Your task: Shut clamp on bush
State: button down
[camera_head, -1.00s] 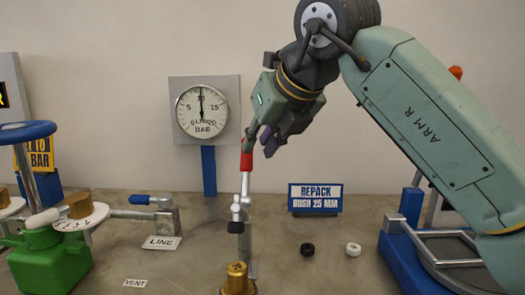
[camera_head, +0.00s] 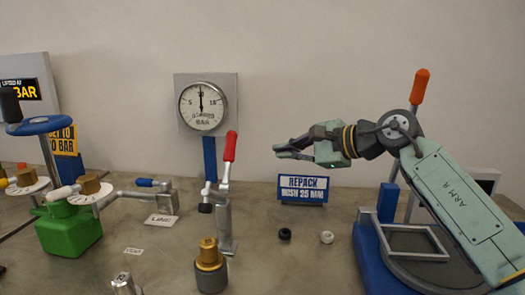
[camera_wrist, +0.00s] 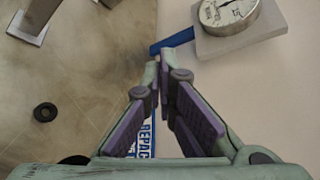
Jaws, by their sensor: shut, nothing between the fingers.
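The toggle clamp (camera_head: 222,200) stands on the table left of centre, with its red handle (camera_head: 230,146) pointing up. Its arm reaches left to a black tip (camera_head: 205,208). The brass bush (camera_head: 208,250) sits in a dark grey-banded body in front of the clamp. The black tip shows above the bush in the picture, with a gap between them. My gripper (camera_head: 278,149) is to the right of the red handle, apart from it, above the blue sign. In the wrist view my gripper (camera_wrist: 158,72) is shut and empty, fingertips together.
The blue REPACK sign (camera_head: 303,188) stands below my gripper. A black ring (camera_head: 285,233) and a white ring (camera_head: 327,237) lie in front of it. The pressure gauge (camera_head: 203,106) is behind the clamp. A green valve body (camera_head: 68,228) stands left; a blue-based fixture (camera_head: 368,258) stands right.

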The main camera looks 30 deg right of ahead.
aim_at(229, 158)
jog(key=w+a+p, duration=0.4)
jog(key=w+a, duration=0.2)
jog(key=shift+a+f, duration=0.4)
jog(key=shift+f, duration=0.05)
jog(key=shift+s+b, duration=0.1)
jog(key=shift+b, duration=0.6)
jog(key=shift+s+a+r+t+b, duration=0.1)
jog(key=shift+r+t+b, duration=0.15)
jog(key=shift+b, duration=0.2)
